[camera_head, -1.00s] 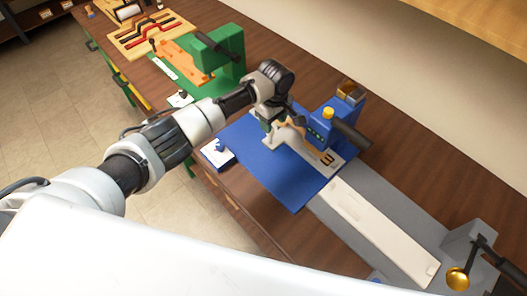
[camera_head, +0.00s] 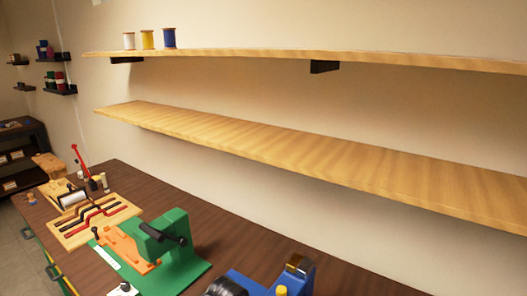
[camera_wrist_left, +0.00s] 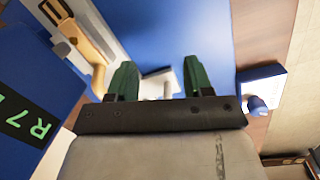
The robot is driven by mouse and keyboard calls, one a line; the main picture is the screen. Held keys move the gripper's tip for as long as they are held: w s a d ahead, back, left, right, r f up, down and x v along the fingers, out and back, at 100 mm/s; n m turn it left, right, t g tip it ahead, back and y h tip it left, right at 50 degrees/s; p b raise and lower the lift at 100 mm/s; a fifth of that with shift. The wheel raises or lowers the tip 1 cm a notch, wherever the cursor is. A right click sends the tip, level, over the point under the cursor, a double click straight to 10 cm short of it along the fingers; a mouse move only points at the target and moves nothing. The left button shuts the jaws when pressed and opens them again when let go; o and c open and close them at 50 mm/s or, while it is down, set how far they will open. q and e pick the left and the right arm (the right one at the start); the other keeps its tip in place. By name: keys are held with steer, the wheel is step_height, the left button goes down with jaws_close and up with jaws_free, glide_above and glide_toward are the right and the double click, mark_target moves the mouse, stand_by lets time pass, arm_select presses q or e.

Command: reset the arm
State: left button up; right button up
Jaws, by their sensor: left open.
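My left gripper (camera_wrist_left: 160,70) shows in the left wrist view with its two green fingers apart. A small pale piece (camera_wrist_left: 158,84) shows between and beyond the fingers; I cannot tell whether they touch it. The blue board (camera_wrist_left: 190,25) lies beyond the fingertips. In the head view, the left arm is mostly out of frame; only a dark rounded part of it, probably a wrist joint, shows at the bottom edge beside the blue fixture (camera_head: 262,284). My right gripper is in neither view.
A blue block with green lettering (camera_wrist_left: 38,110) stands close on the left in the wrist view, by a tan part (camera_wrist_left: 80,38). A green fixture (camera_head: 175,262) and a wooden tool board (camera_head: 98,222) stand on the bench. Long shelves (camera_head: 300,145) run above it.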

arm_select(q)
steer(key=s+m, duration=0.1)
steer(key=s, duration=0.1)
steer(key=s+d+f+m+h, duration=0.1)
steer(key=s, duration=0.3)
steer(key=shift+s+d+f+m, duration=0.15)
steer(key=shift+s+d+m, duration=0.1)
steer(key=shift+s+m, duration=0.15)
steer(key=s, duration=0.1)
steer(key=s+a+m, duration=0.1)
steer(key=s, duration=0.1)
steer(key=s+m+t+h, duration=0.1)
steer(key=s, duration=0.1)
steer(key=shift+s+a, duration=0.15)
steer(key=shift+a, duration=0.05)
steer(key=s+a+r+m+t+y, duration=0.1)
steer(key=s+a+r+m+y, duration=0.1)
steer(key=s+a+r, duration=0.4)
steer(key=s+a+r+m+t+y, duration=0.1)
steer(key=s+a+m+t, duration=0.1)
steer(key=s+a, duration=0.7)
step_height(320, 180, down, 31)
steer(key=s+g+b, duration=0.2)
steer(key=b, duration=0.3)
steer(key=s+a+f+m+g+b, duration=0.1)
steer(key=s+a+f+b, duration=0.1)
steer(key=s+f, duration=1.3)
step_height(320, 180, down, 4)
steer(key=shift+s+b, duration=0.4)
steer(key=shift+b, duration=0.05)
